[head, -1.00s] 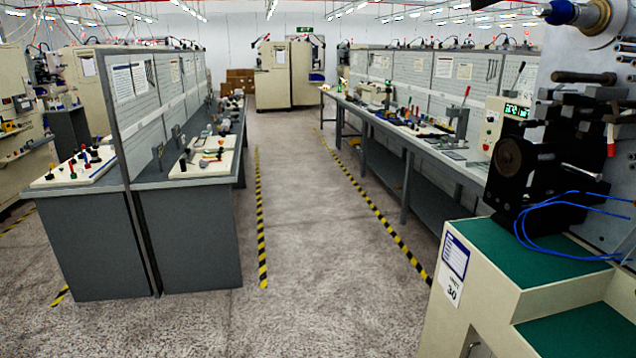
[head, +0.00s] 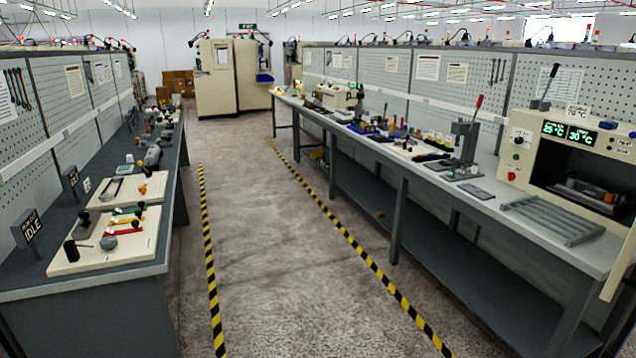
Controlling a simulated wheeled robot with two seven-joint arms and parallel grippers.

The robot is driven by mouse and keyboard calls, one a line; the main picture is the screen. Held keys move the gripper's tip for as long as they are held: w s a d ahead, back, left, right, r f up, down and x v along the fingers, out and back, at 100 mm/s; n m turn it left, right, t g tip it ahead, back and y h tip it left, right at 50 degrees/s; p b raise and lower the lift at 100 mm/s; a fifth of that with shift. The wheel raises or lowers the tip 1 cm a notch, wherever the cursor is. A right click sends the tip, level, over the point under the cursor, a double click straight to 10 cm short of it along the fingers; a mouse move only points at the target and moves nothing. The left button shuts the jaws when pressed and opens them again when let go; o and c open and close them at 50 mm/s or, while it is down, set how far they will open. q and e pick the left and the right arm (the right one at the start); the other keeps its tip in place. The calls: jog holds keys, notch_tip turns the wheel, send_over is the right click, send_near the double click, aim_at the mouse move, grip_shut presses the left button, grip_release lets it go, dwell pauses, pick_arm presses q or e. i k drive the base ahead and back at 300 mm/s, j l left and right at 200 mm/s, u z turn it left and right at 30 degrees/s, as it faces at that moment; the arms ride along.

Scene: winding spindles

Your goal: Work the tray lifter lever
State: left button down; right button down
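I cannot tell which lever is the tray lifter lever. On the right bench, a grey press-like stand (head: 465,140) has an upright lever with a red grip (head: 479,102). A dark-handled lever (head: 546,84) rises from the top of the cream oven (head: 518,148), which has green displays and an open front. On the left bench, a cream panel (head: 85,258) carries small handles in black, red, yellow and green. A second cream panel (head: 120,200) lies behind it. Neither of my grippers is in view.
A grey rack (head: 555,218) lies on the right bench (head: 490,205) before the oven. The left bench (head: 40,290) holds a sign reading IDLE (head: 30,232). The aisle (head: 260,260) between yellow-black floor stripes is clear. Cream cabinets (head: 232,75) and boxes (head: 176,85) stand at the far end.

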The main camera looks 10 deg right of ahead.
aim_at(554, 73)
jog(key=i+l+z, duration=0.2)
jog(key=i, duration=0.45)
jog(key=i+z, duration=0.2)
jog(key=i, duration=0.5)
jog(key=i+j+z, duration=0.15)
jog(key=i, duration=0.5)
jog(key=i+j+z, duration=0.2)
jog(key=i, duration=0.5)
jog(key=i+j+z, duration=0.1)
jog(key=i+z, duration=0.15)
jog(key=i, duration=0.75)
